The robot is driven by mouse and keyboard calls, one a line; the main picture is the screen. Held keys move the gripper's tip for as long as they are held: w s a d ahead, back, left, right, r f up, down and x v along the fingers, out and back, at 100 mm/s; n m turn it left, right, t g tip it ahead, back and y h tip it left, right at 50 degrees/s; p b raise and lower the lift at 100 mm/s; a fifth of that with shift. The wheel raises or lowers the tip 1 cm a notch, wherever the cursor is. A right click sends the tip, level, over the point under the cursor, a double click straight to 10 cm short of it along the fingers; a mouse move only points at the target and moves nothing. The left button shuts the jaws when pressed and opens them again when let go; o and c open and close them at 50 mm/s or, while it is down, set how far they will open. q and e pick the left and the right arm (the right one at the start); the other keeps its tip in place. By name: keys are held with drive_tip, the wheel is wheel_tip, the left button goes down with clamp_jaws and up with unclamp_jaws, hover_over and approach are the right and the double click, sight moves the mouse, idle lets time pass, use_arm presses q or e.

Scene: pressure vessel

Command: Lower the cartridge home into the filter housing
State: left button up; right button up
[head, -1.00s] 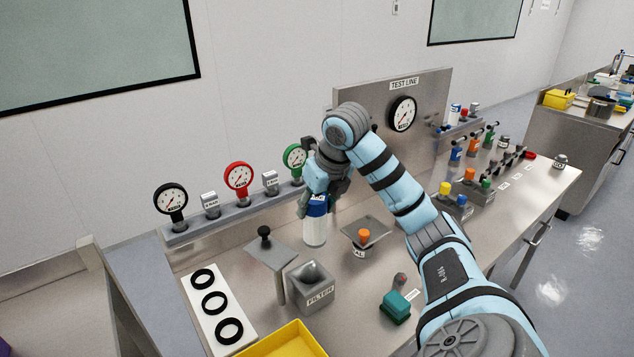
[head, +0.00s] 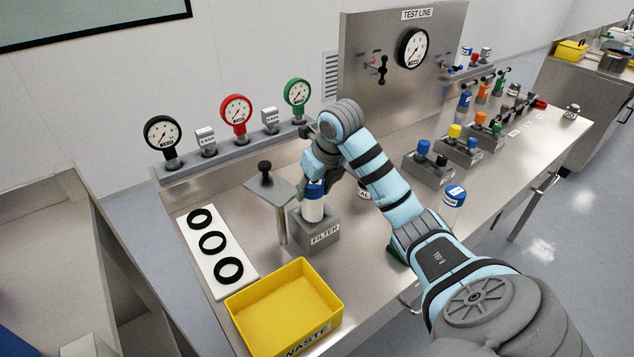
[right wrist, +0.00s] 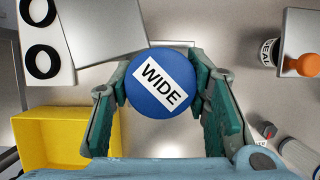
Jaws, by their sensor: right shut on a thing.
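The cartridge (head: 314,208) has a white body and a blue top. Its blue top, labelled WIDE, fills the middle of the right wrist view (right wrist: 162,83). My right gripper (head: 316,181) is shut on the blue top, a finger on each side. The cartridge stands roughly upright over the grey filter housing (head: 322,236), labelled FILTER. Its lower end meets the housing's opening in the head view; how deep it sits is hidden. My left gripper is not in view.
A grey plate with a black knob (head: 266,181) stands on a post just left of the housing. A yellow waste bin (head: 284,306) is in front. A white strip with black rings (head: 228,250) lies left. A blue-lidded container (head: 453,199) stands right of my arm.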

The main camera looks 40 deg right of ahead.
sight(314, 203)
drive_tip(key=shift+f, duration=0.55)
drive_tip(key=f+b, duration=0.4)
drive_tip(key=shift+s+f, duration=0.15)
drive_tip(key=shift+s, duration=0.05)
clamp_jaws()
drive_tip(key=shift+w+r, duration=0.1)
drive_tip(key=shift+r, duration=0.1)
drive_tip(key=shift+f, duration=0.15)
drive_tip(key=o, duration=1.4)
unclamp_jaws()
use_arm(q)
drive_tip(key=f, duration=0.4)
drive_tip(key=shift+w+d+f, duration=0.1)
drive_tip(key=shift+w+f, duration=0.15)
